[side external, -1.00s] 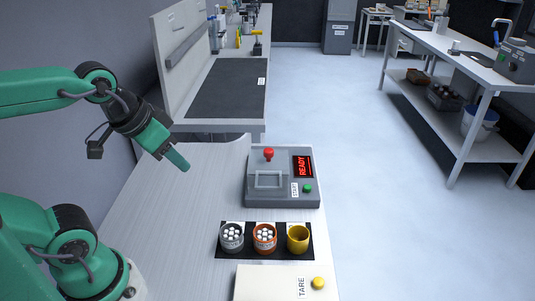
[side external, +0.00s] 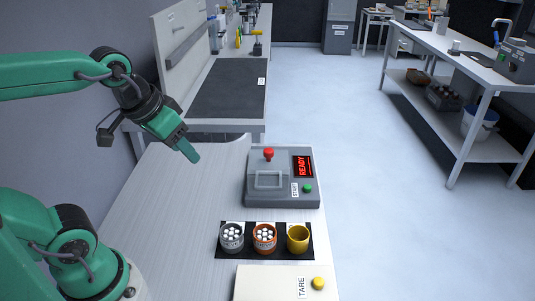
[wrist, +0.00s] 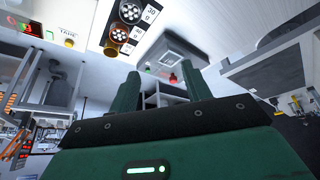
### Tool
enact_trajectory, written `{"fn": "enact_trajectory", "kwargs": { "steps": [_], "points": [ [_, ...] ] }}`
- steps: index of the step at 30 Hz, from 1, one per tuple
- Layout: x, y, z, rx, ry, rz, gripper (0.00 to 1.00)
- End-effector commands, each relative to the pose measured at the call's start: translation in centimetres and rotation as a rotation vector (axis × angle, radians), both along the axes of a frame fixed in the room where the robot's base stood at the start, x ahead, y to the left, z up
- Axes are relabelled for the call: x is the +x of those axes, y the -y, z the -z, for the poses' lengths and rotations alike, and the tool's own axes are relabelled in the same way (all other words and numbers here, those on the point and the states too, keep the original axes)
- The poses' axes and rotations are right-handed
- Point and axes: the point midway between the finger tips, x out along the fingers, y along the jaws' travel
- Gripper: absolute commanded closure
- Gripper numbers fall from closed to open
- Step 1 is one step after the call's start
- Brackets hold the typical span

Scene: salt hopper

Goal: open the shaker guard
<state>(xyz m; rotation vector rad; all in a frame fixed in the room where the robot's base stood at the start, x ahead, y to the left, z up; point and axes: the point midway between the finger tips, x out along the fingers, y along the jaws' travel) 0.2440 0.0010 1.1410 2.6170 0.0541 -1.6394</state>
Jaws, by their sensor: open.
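The shaker (wrist: 185,50) shows beyond the fingertips there.
A black mat (side external: 308,252) in front of the shaker holds a grey cup (side external: 231,243) and an orange cup (side external: 264,245) with white pieces, and a yellow cup (side external: 298,241). A cream scale (side external: 265,284) stands nearer. The table left of the shaker is clear.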

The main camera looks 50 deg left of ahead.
Motion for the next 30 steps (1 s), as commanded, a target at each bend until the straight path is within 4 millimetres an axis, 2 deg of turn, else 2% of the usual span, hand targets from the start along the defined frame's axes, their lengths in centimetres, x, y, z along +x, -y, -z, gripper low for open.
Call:
{"fn": "enact_trajectory", "kwargs": {
  "steps": [7, 16, 23, 30],
  "points": [
    [4.0, -0.2, -1.5, -0.045, -0.075, -0.106, 0.52],
    [9.5, -0.5, -2.2, -0.091, -0.168, -0.248, 0.52],
    [13.9, -0.8, -1.7, -0.120, -0.237, -0.360, 0.52],
    [18.4, -1.2, -0.2, -0.143, -0.307, -0.479, 0.52]
  ]
}}
